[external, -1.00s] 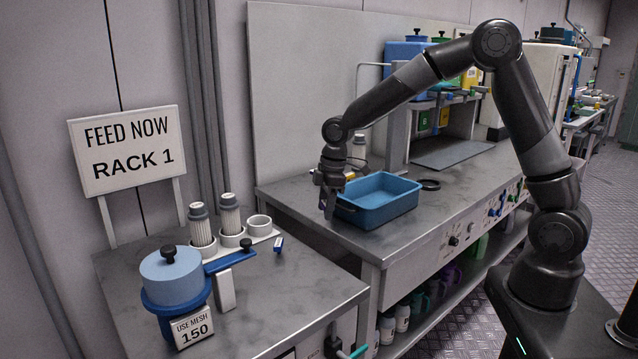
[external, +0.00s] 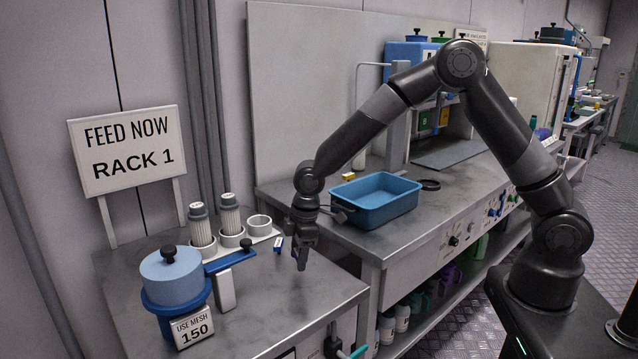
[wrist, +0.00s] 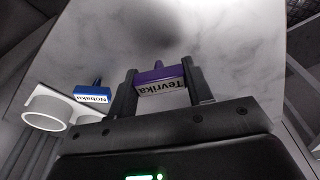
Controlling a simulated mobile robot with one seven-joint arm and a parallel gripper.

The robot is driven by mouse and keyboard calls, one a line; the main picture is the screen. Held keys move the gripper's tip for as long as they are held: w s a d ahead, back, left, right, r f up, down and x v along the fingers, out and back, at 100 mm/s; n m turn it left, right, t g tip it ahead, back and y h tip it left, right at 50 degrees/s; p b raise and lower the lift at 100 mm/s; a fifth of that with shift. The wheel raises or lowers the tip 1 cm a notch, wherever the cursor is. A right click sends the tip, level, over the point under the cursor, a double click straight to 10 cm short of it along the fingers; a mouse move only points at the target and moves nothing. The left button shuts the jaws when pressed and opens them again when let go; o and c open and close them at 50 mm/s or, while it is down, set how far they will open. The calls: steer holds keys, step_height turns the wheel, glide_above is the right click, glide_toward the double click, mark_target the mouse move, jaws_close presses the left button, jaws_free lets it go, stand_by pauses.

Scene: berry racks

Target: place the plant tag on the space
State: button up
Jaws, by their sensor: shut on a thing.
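My gripper (external: 301,262) is above the right part of the left metal table. In the wrist view, my gripper (wrist: 161,90) is shut on a purple plant tag (wrist: 158,74) with a white label reading "Tevrika". A blue tag (wrist: 92,94) reading "Nobaku" stands near the white holder (wrist: 47,120), to the left of my fingers; in the external view this blue tag (external: 279,243) is by the right end of the holder. The held tag is hard to make out in the external view. No marked space can be told apart on the table.
The white holder carries two grey-capped filters (external: 230,215) and an empty cup (external: 259,226). A blue pot (external: 172,276) with a "USE MESH 150" card stands front left. A blue tub (external: 376,201) is on the right bench. The left table's right part is bare.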

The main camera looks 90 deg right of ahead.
steer(key=shift+f, duration=1.5)
steer(key=o, duration=0.9)
steer(key=shift+f, duration=0.1)
steer(key=shift+o, duration=0.2)
steer(key=s+a+r+h, duration=0.1)
steer(key=s+r, duration=0.3)
steer(key=r, duration=0.6)
steer(key=s+a+r, duration=0.1)
steer(key=s+r, duration=0.4)
steer(key=r, duration=0.5)
steer(key=s+a+r+m+t, duration=0.1)
steer(key=s+r, duration=0.2)
steer(key=s, duration=0.5)
steer(key=s+a+r+m+t, duration=0.1)
steer(key=s+a+r+m, duration=0.1)
steer(key=s, duration=0.7)
steer(key=s+a+r+m+t, duration=0.1)
steer(key=s+a+r+t, duration=0.1)
steer(key=s, duration=0.7)
steer(key=shift+s+r+m, duration=0.2)
steer(key=shift+r+m, duration=0.1)
steer(key=shift+r, duration=0.55)
